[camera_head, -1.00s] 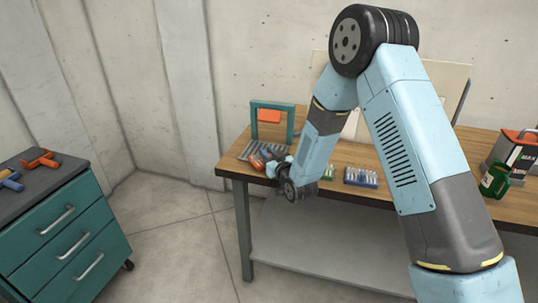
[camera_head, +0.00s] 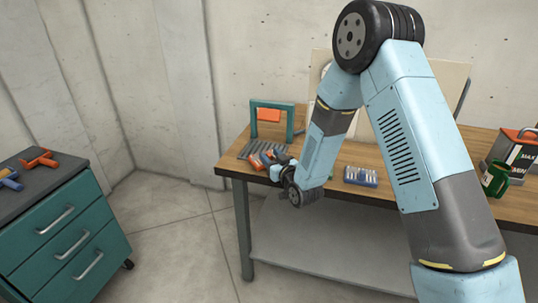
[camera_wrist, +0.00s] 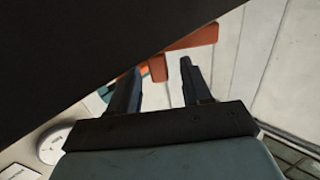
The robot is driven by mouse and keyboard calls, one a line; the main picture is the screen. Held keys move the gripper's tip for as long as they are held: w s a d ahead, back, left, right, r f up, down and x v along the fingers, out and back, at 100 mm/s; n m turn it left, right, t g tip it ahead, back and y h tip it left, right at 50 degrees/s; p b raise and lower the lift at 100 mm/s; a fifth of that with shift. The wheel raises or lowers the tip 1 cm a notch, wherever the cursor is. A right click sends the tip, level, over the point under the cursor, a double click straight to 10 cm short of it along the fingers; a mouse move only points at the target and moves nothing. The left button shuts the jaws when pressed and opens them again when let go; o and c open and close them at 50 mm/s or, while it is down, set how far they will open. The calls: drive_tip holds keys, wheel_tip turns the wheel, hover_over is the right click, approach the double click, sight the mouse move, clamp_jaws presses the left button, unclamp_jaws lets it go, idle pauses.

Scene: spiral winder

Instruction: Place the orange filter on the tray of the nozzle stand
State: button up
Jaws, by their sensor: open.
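The nozzle stand is a teal frame (camera_head: 272,103) with an orange plate (camera_head: 268,115) in its upper part and a ridged grey tray (camera_head: 248,149) at its foot, at the table's left end. An orange piece, seemingly the orange filter (camera_head: 256,161), lies at the tray's front edge, partly hidden by my gripper (camera_head: 275,161). I cannot tell whether it rests fully on the tray. In the wrist view my gripper (camera_wrist: 159,67) is open, its two dark fingers apart. An orange-brown part (camera_wrist: 195,38) shows beyond the fingertips; whether it touches them is unclear.
A blue rack of small pale parts (camera_head: 360,177) stands right of my wrist on the wooden table (camera_head: 400,160). A green jug (camera_head: 494,180) and a can (camera_head: 515,150) stand at far right. A teal drawer cabinet (camera_head: 65,235) holding orange and blue tools stands at left.

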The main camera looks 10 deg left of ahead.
drive_tip(key=v, duration=0.9)
drive_tip(key=w+d+r+g+h, duration=0.1)
drive_tip(key=w+d+r+h, duration=0.3)
drive_tip(key=d+r, duration=0.45)
drive_tip(key=s+d+r+m+g+h, duration=0.2)
drive_tip(key=s+d+r+m+h, duration=0.15)
drive_tip(key=d+r, duration=0.65)
drive_tip(key=s+d+r+m+g+h, duration=0.1)
drive_tip(key=s+d+r, duration=0.1)
drive_tip(key=s+d, duration=0.3)
drive_tip(key=s+d+r+m+g+h, duration=0.1)
drive_tip(key=s+d, duration=0.4)
drive_tip(key=s, duration=0.8)
drive_tip(key=s+d+r+m+g+h, duration=0.2)
drive_tip(key=s+d+r, duration=0.3)
drive_tip(key=s, duration=0.4)
drive_tip(key=shift+d+r+g, duration=0.25)
drive_tip(key=shift+d+g, duration=0.1)
drive_tip(key=shift+g, duration=0.25)
drive_tip(key=shift+m, duration=0.25)
drive_tip(key=shift+c, duration=0.5)
